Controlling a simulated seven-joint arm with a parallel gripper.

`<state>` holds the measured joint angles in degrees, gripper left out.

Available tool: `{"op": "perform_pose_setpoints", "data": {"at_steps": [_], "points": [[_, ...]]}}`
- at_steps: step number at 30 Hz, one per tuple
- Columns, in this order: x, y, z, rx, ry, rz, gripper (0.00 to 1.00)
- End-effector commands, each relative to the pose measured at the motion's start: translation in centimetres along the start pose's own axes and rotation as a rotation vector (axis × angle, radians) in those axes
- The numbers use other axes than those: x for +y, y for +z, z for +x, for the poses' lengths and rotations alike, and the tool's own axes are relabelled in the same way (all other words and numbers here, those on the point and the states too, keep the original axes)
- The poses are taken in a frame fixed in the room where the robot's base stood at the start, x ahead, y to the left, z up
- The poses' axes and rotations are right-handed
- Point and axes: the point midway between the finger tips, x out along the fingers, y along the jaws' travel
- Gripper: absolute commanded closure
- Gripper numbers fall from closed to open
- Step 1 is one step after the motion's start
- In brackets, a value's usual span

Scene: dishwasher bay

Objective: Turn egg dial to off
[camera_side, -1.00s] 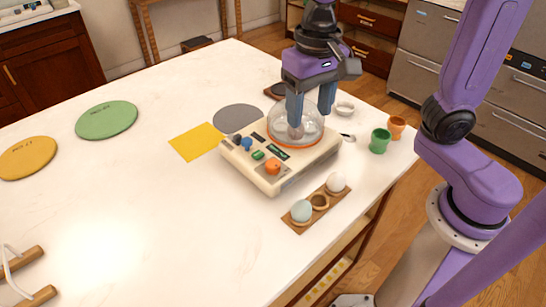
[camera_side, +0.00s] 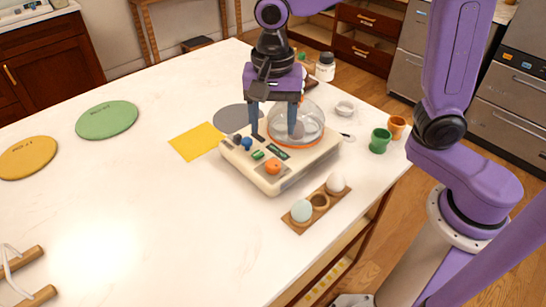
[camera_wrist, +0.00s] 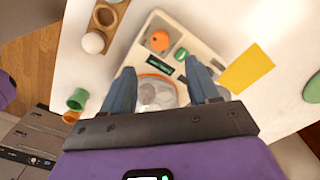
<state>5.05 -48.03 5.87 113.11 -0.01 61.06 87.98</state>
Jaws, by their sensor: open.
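A cream egg cooker (camera_side: 262,175) stands on the white table. Its front panel carries an orange dial (camera_side: 273,166), a green button (camera_side: 258,155), a blue knob (camera_side: 247,144) and a dark knob at the left end. A clear dome (camera_side: 312,118) with an orange rim covers the back; a pale, egg-like shape shows inside. My gripper (camera_side: 274,122) is open and empty, pointing down at the dome's left side. In the wrist view my gripper (camera_wrist: 160,70) has its fingers spread either side of the dome, with the orange dial (camera_wrist: 159,40) beyond the fingertips. Finger contact cannot be told.
Green (camera_side: 380,141) and orange (camera_side: 396,127) cups stand right. A yellow mat (camera_side: 196,142) and grey disc lie left.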

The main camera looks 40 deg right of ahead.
Motion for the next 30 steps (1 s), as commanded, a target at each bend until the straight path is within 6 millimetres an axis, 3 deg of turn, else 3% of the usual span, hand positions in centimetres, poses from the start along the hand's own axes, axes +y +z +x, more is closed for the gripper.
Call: {"op": "perform_pose_setpoints", "data": {"at_steps": [9,15,21,30], "points": [[0.1,0.0,6.1,0.000,0.007,0.000,0.40],[0.1,0.0,8.9,0.000,0.003,0.000,0.40],[0.0,0.0,10.2,0.000,0.000,-0.001,0.40],[0.0,0.0,10.3,0.000,-0.001,-0.001,0.40]]}}
